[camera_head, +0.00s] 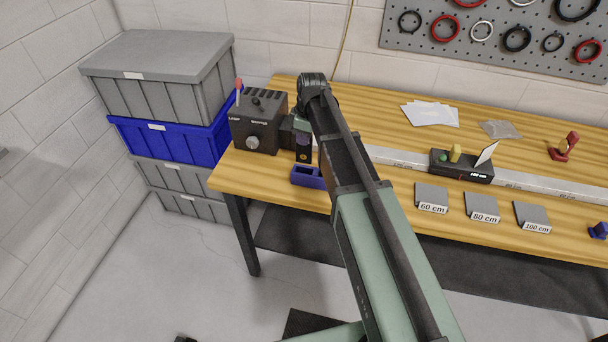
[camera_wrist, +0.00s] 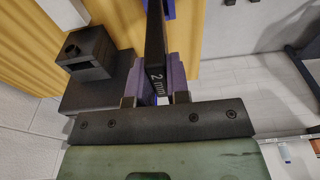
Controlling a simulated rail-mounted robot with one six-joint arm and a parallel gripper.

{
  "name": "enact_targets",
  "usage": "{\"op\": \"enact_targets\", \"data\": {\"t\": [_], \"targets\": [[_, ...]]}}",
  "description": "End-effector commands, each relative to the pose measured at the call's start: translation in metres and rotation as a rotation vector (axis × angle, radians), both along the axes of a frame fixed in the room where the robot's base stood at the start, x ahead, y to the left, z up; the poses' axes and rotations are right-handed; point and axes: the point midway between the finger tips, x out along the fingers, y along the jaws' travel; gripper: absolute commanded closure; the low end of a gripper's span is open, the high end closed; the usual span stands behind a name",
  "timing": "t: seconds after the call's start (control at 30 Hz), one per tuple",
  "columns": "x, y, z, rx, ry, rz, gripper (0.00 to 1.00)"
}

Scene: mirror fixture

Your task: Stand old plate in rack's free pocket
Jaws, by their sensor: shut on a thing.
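My gripper (camera_head: 303,139) is shut on a thin black plate (camera_head: 303,156) above the left end of the bench. In the wrist view the plate (camera_wrist: 154,50), marked "2 mm", stands edge-up between the two purple fingers of my gripper (camera_wrist: 158,80). A small blue rack (camera_head: 308,177) sits at the bench's front edge, just below the plate. Only a sliver of blue (camera_wrist: 169,9) shows past the plate in the wrist view. The rack's pockets are mostly hidden, and I cannot tell whether the plate touches it.
A dark lamp box (camera_head: 258,122) stands close left of my gripper. A long rail (camera_head: 400,158) with a black slider unit (camera_head: 461,166) runs rightward. Grey marked pads (camera_head: 432,196) lie along the front. Stacked bins (camera_head: 165,85) stand left of the bench (camera_head: 285,197).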

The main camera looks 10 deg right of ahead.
Motion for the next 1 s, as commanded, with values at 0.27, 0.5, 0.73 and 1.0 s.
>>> {"op": "enact_targets", "data": {"t": [0.27, 0.5, 0.73, 1.0], "targets": [[0.000, 0.000, -0.043, 0.000, 0.000, -0.001, 1.00], [0.000, 0.000, -0.087, 0.000, 0.000, -0.001, 1.00], [0.000, 0.000, -0.084, 0.000, 0.000, -0.001, 1.00], [0.000, 0.000, -0.087, 0.000, 0.000, -0.001, 0.70]]}}
